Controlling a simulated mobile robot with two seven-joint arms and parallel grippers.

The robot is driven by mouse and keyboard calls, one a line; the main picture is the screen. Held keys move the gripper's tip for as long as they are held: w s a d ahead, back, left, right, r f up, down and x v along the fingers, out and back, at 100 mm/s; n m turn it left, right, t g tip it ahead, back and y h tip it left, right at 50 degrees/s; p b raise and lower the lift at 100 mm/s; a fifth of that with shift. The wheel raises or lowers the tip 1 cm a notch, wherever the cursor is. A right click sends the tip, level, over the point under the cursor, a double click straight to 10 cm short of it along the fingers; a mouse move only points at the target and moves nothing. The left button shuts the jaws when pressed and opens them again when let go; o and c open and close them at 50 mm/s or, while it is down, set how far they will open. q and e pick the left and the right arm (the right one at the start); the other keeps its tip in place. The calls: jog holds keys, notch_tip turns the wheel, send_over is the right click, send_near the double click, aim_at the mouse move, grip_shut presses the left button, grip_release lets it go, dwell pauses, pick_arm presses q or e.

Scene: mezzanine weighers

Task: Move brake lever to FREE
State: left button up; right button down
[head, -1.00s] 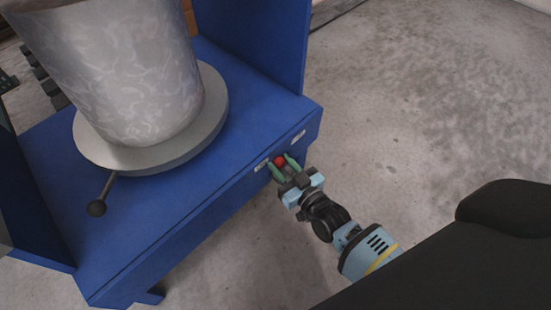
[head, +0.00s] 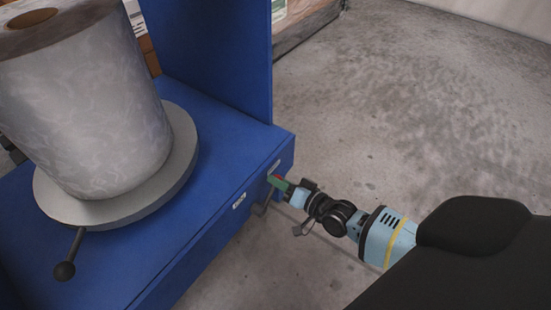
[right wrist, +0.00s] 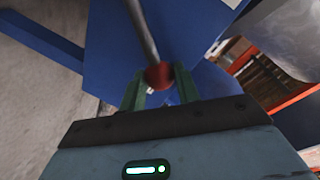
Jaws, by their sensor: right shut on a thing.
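The brake lever's red knob (right wrist: 158,75) sits between the green fingers of my right gripper (right wrist: 156,88) in the right wrist view, with its grey rod (right wrist: 143,30) running up from it. My right gripper (head: 277,184) is shut on the knob at the front face of the blue frame in the head view, where only a speck of red shows. The gripper is near the right-hand white label (head: 274,166); the other label (head: 239,200) is further left. The lettering is too small to read. My left gripper is out of view.
A large wrapped roll (head: 85,110) stands on a round grey turntable (head: 180,178) on the blue frame (head: 215,165). A dark ball-ended handle (head: 65,270) sticks out from the turntable. Concrete floor (head: 400,110) to the right is clear.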

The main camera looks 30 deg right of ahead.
jog(key=shift+w+d+f+m+b, duration=0.1)
jog(key=shift+d+f+m+b, duration=0.3)
jog(key=shift+f+m, duration=0.1)
jog(key=c, duration=1)
grip_release()
jog(key=shift+c, duration=0.2)
jog(key=p+v, duration=0.3)
jog(key=v, duration=0.4)
jog(key=shift+s+d+r, duration=0.15)
jog(key=shift+s+d, duration=0.1)
jog(key=shift+s, duration=0.1)
